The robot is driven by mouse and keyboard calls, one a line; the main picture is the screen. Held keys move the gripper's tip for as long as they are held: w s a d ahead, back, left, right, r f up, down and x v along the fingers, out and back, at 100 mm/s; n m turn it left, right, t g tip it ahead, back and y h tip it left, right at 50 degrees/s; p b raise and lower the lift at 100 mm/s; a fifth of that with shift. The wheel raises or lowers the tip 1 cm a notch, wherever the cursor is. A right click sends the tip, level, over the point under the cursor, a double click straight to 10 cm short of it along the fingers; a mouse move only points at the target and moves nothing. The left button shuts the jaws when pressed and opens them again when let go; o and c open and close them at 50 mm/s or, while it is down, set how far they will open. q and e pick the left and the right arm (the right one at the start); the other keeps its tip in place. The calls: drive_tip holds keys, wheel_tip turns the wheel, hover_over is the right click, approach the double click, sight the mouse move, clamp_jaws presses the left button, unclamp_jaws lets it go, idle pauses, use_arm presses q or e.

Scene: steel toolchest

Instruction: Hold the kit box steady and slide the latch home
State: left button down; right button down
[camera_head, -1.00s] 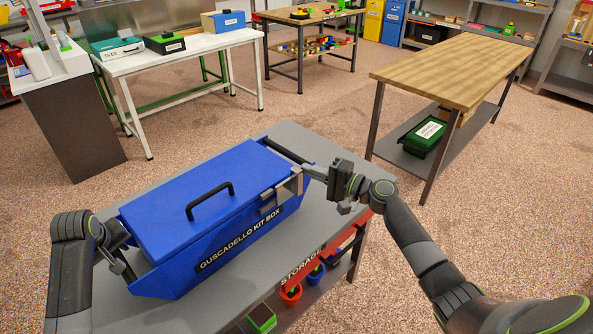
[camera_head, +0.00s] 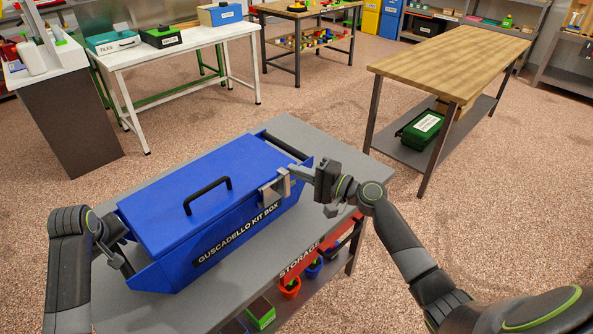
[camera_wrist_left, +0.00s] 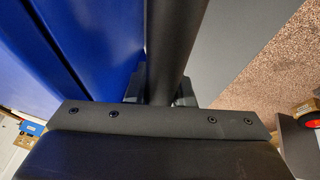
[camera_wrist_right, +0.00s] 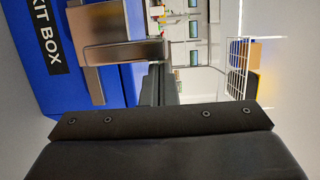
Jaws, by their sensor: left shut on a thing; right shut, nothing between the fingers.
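The blue kit box (camera_head: 210,205) stands on the grey table with its lid down. A black handle is on the lid. The metal latch (camera_head: 276,188) is on the front face near the right end; its sliding part sits close against its bracket, with no clear gap. My right gripper (camera_head: 296,173) is shut and empty, its fingertips at the right side of the latch. In the right wrist view the latch (camera_wrist_right: 122,54) is just beyond the fingers; contact is unclear. My left gripper (camera_head: 124,268) is shut on the dark bar handle (camera_wrist_left: 166,45) at the box's left end.
The grey table (camera_head: 285,130) has bare room behind and in front of the box. A wooden workbench (camera_head: 455,65) and a white table (camera_head: 185,50) stand farther back, apart from my arms.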

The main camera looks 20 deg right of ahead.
use_arm(q)
drive_tip(key=shift+s+f, duration=0.2)
drive_tip(key=shift+f, duration=0.25)
use_arm(e)
drive_tip(key=s+d, duration=0.6)
drive_tip(key=d, duration=0.3)
drive_tip(key=shift+s+d, duration=0.3)
drive_tip(key=shift+s, duration=0.1)
use_arm(q)
drive_tip(key=c, duration=1.6)
unclamp_jaws()
drive_tip(key=shift+w+d+r, duration=0.15)
drive_tip(key=shift+d+r, duration=0.05)
drive_tip(key=shift+r, duration=0.1)
drive_tip(key=o, duration=0.4)
drive_tip(key=shift+w+f, duration=0.1)
drive_tip(key=shift+w, duration=0.1)
drive_tip(key=shift+o, duration=0.2)
use_arm(e)
drive_tip(key=shift+w, duration=0.1)
